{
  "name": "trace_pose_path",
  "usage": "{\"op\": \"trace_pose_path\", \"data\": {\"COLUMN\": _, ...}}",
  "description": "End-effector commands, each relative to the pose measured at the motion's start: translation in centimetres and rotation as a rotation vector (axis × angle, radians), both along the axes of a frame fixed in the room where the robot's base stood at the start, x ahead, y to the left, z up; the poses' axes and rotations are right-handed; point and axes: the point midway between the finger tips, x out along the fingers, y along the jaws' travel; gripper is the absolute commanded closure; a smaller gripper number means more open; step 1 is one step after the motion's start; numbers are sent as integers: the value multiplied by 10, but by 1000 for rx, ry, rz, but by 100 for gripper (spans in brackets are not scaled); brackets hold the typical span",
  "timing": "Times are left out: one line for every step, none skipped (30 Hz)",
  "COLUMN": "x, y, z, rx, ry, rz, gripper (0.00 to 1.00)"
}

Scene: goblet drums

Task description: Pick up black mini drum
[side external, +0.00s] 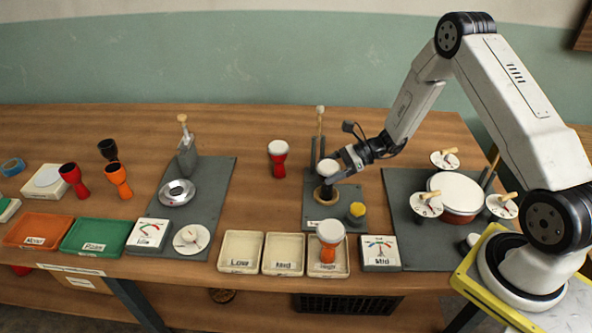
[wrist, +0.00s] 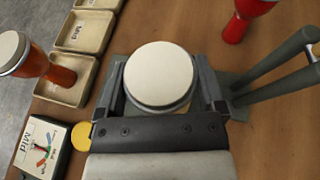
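A small drum with a white head (side external: 328,167) and a dark body stands upright at the ring-shaped holder on the middle grey board. In the wrist view its round white head (wrist: 158,74) fills the space between my fingers. My gripper (side external: 338,176) reaches it from the right, with one finger on each side in the wrist view (wrist: 165,92). I cannot tell whether the fingers press on the body, as the head hides the contact. Another black drum (side external: 108,150), with a dark top, stands at the far left.
A red drum (side external: 278,158) stands behind, left of the holder. An orange drum (side external: 328,250) stands in the right of three cream trays (side external: 240,251). A yellow knob (side external: 356,211) and upright posts (side external: 318,145) are close to my gripper. A large drum (side external: 455,196) is at right.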

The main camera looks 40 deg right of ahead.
Motion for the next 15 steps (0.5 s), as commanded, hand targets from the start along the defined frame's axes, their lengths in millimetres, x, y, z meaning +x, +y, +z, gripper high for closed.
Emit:
{"op": "trace_pose_path", "data": {"x": 0, "y": 0, "z": 0, "rx": 0, "ry": 0, "rz": 0, "gripper": 73}}
{"op": "trace_pose_path", "data": {"x": 0, "y": 0, "z": 0, "rx": 0, "ry": 0, "rz": 0, "gripper": 83}}
{"op": "trace_pose_path", "data": {"x": 0, "y": 0, "z": 0, "rx": 0, "ry": 0, "rz": 0, "gripper": 83}}
{"op": "trace_pose_path", "data": {"x": 0, "y": 0, "z": 0, "rx": 0, "ry": 0, "rz": 0, "gripper": 83}}
{"op": "trace_pose_path", "data": {"x": 0, "y": 0, "z": 0, "rx": 0, "ry": 0, "rz": 0, "gripper": 83}}
{"op": "trace_pose_path", "data": {"x": 0, "y": 0, "z": 0, "rx": 0, "ry": 0, "rz": 0, "gripper": 83}}
{"op": "trace_pose_path", "data": {"x": 0, "y": 0, "z": 0, "rx": 0, "ry": 0, "rz": 0, "gripper": 83}}
{"op": "trace_pose_path", "data": {"x": 0, "y": 0, "z": 0, "rx": 0, "ry": 0, "rz": 0, "gripper": 83}}
{"op": "trace_pose_path", "data": {"x": 0, "y": 0, "z": 1, "rx": 0, "ry": 0, "rz": 0, "gripper": 83}}
{"op": "trace_pose_path", "data": {"x": 0, "y": 0, "z": 1, "rx": 0, "ry": 0, "rz": 0, "gripper": 83}}
{"op": "trace_pose_path", "data": {"x": 0, "y": 0, "z": 2, "rx": 0, "ry": 0, "rz": 0, "gripper": 83}}
{"op": "trace_pose_path", "data": {"x": 0, "y": 0, "z": 3, "rx": 1, "ry": 0, "rz": 0, "gripper": 83}}
{"op": "trace_pose_path", "data": {"x": 0, "y": 0, "z": 4, "rx": 1, "ry": 0, "rz": 0, "gripper": 83}}
{"op": "trace_pose_path", "data": {"x": 0, "y": 0, "z": 5, "rx": 1, "ry": 0, "rz": 0, "gripper": 83}}
{"op": "trace_pose_path", "data": {"x": 0, "y": 0, "z": 7, "rx": 0, "ry": -1, "rz": 0, "gripper": 83}}
